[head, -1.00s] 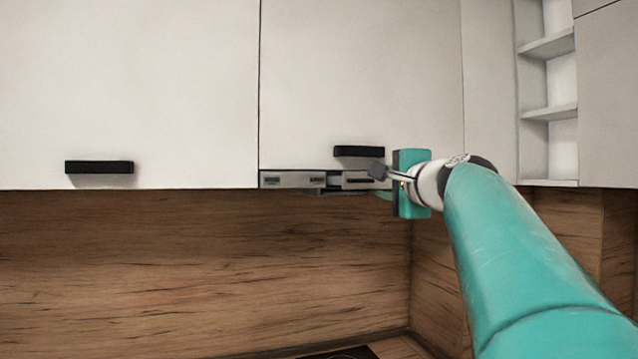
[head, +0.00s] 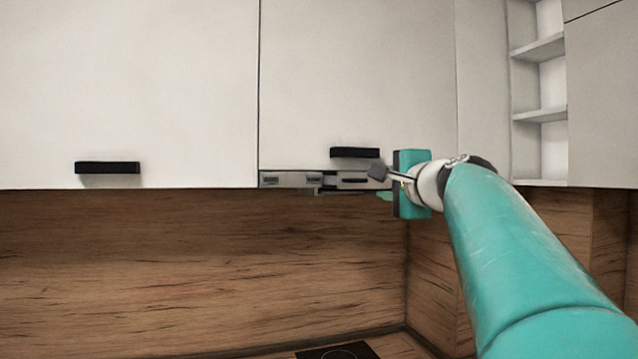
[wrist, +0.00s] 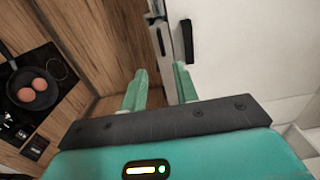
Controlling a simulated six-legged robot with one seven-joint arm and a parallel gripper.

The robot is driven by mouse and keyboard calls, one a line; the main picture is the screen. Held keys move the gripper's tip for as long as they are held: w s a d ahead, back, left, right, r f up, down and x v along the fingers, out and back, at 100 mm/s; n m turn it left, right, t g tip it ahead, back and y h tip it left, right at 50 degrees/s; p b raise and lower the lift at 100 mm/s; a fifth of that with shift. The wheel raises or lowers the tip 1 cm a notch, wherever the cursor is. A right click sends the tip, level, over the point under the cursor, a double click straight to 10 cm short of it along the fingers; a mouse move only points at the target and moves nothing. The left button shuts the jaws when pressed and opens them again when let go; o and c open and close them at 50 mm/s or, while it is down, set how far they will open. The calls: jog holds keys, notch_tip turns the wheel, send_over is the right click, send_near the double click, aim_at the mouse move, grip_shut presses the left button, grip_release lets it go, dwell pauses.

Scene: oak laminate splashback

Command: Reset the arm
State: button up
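My gripper (wrist: 161,88) shows in the wrist view with its two green fingers apart and nothing between them. In the head view my gripper (head: 386,184) is at the end of the teal arm, just right of the hood strip under the right cabinet. Its fingers are mostly hidden there behind the teal gripper body. In the wrist view the fingers point toward the cabinet's lower edge, near a black handle (wrist: 187,41). I cannot tell whether they touch anything.
White cabinets (head: 150,80) with black handles (head: 107,168) hang above the oak splashback (head: 200,270). A hood strip (head: 291,180) sits beneath the right door. Open shelves (head: 540,115) are at the right. A pan (wrist: 30,88) with two eggs rests on the black hob (head: 337,351) below.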

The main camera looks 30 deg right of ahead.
jog(key=s+a+f+n+g+y, duration=0.1)
jog(key=a+f+n+g+y, duration=0.75)
jog(key=a+f, duration=1.45)
jog(key=s+a+f+n+g+h, duration=0.1)
jog(key=s+a+f+n, duration=0.2)
jog(key=f, duration=0.4)
jog(key=s+a+f+n+g+h, duration=0.1)
jog(key=s+a+f+n, duration=0.2)
jog(key=s+f+n, duration=0.2)
jog(key=s+a+f+n+g+h, duration=0.1)
jog(key=s+a+f+n, duration=0.2)
jog(key=s+f, duration=0.3)
notch_tip(320, 180, down, 4)
jog(key=shift+f+n, duration=0.1)
jog(key=shift+n, duration=0.75)
jog(key=shift+h, duration=0.25)
